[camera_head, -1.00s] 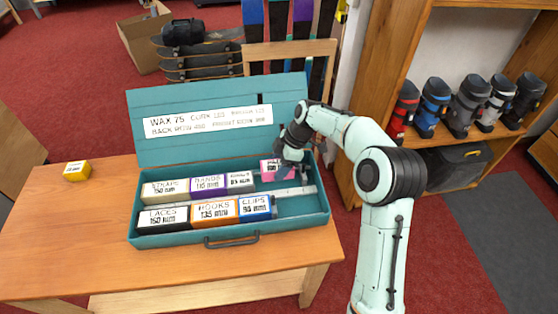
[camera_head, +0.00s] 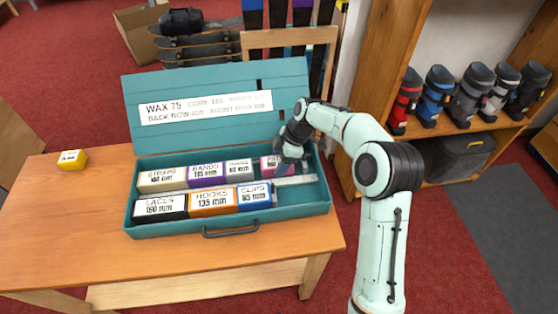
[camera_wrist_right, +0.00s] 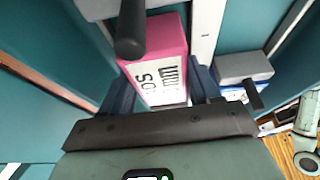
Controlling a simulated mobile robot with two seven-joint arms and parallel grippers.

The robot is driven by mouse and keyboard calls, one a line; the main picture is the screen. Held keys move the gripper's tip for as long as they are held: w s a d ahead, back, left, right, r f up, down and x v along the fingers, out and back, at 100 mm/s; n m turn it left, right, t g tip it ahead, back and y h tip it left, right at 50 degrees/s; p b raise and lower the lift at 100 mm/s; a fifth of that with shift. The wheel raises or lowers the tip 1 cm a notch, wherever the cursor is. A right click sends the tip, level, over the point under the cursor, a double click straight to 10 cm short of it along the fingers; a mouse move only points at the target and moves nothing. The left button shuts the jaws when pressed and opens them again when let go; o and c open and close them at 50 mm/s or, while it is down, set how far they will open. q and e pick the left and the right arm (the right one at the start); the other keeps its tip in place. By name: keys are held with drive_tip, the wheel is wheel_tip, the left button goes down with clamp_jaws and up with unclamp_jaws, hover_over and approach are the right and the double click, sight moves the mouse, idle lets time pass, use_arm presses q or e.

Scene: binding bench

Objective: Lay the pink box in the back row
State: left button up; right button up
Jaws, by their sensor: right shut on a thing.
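The pink box (camera_head: 268,168) is at the right part of the back row in the open teal case (camera_head: 228,228), right of the white box (camera_head: 239,170). My right gripper (camera_head: 287,164) is shut on it from above and partly covers it. In the right wrist view the pink box (camera_wrist_right: 160,45) sits between the two fingers (camera_wrist_right: 162,92), its white label facing the camera. I cannot tell whether its underside touches the case floor. My left gripper is not in view.
The back row also holds a cream box (camera_head: 162,180) and a purple box (camera_head: 206,175). Black (camera_head: 160,207), orange (camera_head: 212,202) and blue (camera_head: 254,196) boxes fill the front row's left. Front right is free. A yellow box (camera_head: 72,160) stands on the table (camera_head: 60,230).

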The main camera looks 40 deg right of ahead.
drive_tip(key=shift+f, duration=0.1)
drive_tip(key=o, duration=1.2)
drive_tip(key=p+v, duration=0.1)
drive_tip(key=v, duration=1.2)
drive_tip(key=shift+r, duration=0.2)
drive_tip(key=shift+s, duration=0.1)
